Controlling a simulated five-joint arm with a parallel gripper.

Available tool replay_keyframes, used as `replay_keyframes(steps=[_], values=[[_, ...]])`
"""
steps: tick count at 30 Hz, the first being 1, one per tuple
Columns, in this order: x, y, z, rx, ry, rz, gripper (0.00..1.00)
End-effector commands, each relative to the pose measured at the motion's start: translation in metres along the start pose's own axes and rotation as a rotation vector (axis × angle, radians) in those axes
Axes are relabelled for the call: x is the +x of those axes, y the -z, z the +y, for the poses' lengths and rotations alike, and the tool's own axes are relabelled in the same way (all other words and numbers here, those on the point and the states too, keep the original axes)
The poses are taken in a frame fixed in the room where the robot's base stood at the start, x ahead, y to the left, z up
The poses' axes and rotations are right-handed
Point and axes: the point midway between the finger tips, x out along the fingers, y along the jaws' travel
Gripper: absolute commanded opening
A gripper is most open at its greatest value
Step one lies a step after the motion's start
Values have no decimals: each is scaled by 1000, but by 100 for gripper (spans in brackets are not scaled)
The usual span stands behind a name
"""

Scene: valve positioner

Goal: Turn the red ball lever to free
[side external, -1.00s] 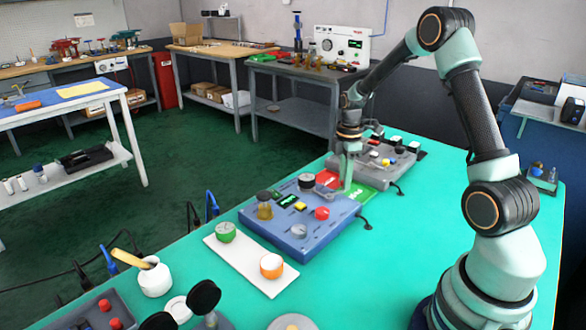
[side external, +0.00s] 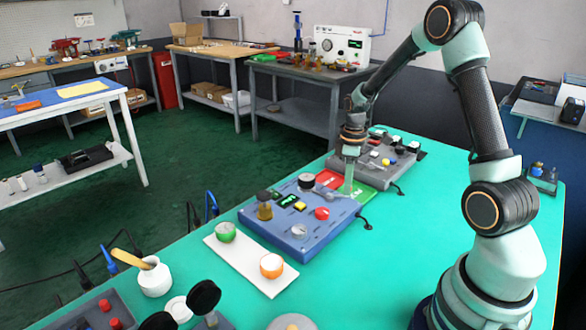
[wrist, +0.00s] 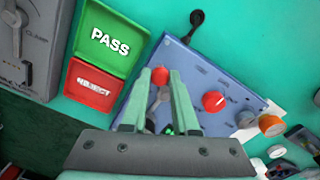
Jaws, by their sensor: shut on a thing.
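The blue panel (side external: 303,225) lies on the green table. In the wrist view it also shows (wrist: 190,72), with the red ball (wrist: 160,76) of a metal lever (wrist: 155,101) near its upper left edge. My gripper (wrist: 160,74) is shut on the red ball, with one finger on either side of it. In the side view my gripper (side external: 347,188) reaches down at the panel's far right edge, and I cannot make out the ball there. The lever's position markings are not readable.
A red knob (wrist: 214,101) stands on the panel near the lever. A green PASS tray (wrist: 112,40) and a red REJECT tray (wrist: 91,85) lie just beyond the panel. A grey panel (side external: 377,157) is behind. A white tray (side external: 249,264) with two knobs sits in front.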

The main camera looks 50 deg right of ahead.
Motion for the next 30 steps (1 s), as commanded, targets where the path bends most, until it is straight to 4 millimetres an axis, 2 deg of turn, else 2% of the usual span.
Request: replay_keyframes(steps=[18,30], values=[[-2,1,-25,541,-1,2,0],[-2,4,-32,712,-2,3,0]])
